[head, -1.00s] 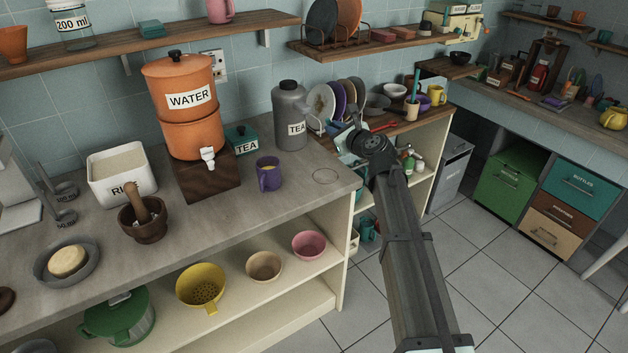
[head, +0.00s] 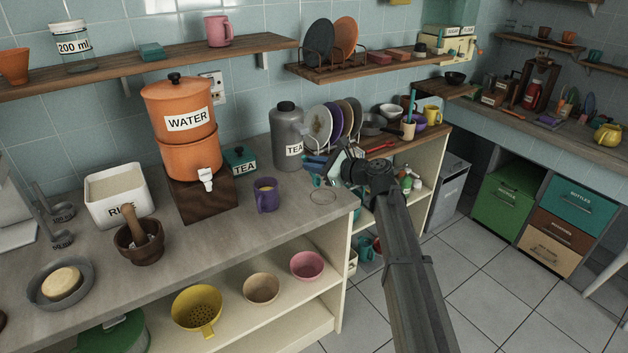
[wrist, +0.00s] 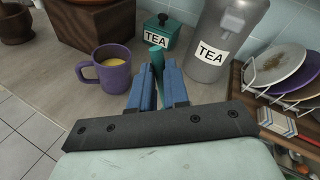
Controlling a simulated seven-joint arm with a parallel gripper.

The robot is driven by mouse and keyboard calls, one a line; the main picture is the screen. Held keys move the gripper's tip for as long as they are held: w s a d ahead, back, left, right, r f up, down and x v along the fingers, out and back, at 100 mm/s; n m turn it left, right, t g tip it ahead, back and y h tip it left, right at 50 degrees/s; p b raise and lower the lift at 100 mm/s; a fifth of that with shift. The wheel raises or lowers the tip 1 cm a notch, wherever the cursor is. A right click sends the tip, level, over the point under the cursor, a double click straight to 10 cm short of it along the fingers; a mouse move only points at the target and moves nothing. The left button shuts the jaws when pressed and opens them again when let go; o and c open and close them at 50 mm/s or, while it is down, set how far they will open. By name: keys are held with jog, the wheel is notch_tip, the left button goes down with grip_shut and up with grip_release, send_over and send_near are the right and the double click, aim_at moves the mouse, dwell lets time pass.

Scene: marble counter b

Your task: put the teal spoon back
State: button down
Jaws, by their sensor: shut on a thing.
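My gripper (wrist: 157,90) has blue fingers and is shut on the teal spoon (wrist: 156,60). Only a short teal length of the spoon shows between and beyond the fingers; the rest is hidden. In the head view my gripper (head: 316,166) is above the counter's right end, in front of the grey TEA canister (head: 288,140). The purple mug (head: 266,195), with yellowish contents, stands upright on the counter to its left. In the wrist view the mug (wrist: 110,75) is left of the fingers, apart from them.
A thin ring mark (head: 323,197) lies on the bare counter near its right edge. The teal TEA box (head: 240,161) and orange WATER dispenser (head: 187,120) stand left. Plates in a rack (head: 335,122) and a tan utensil pot (head: 408,129) with a teal stick are right.

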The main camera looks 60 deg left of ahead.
jog(key=shift+f, duration=2.3)
jog(key=shift+f, duration=0.15)
jog(key=c, duration=1.1)
grip_release()
